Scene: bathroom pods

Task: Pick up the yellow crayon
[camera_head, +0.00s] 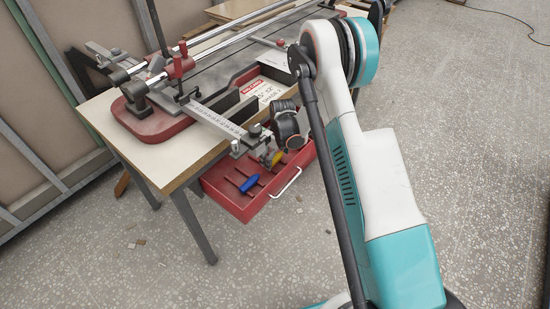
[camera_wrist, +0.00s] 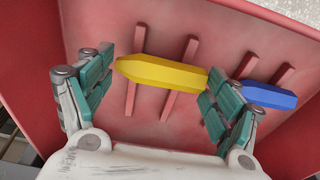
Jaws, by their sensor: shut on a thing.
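The yellow crayon (camera_wrist: 160,73) lies between the two teal-padded fingers of my gripper (camera_wrist: 160,78) in the wrist view, with its ends toward the pads. My gripper is shut on it, end to end. The crayon is over the ribbed floor of a red tray (camera_head: 228,199); I cannot tell whether it is clear of the floor. In the head view, the yellow crayon (camera_head: 277,158) shows as a small patch at my gripper (camera_head: 272,156), above the tray's back part.
A blue crayon (camera_wrist: 268,95) lies in the tray, just right of my right finger; it also shows in the head view (camera_head: 249,184). The table (camera_head: 165,155) with a rail tool and ruler stands close behind the gripper. The tray has a pale handle (camera_head: 287,182) in front.

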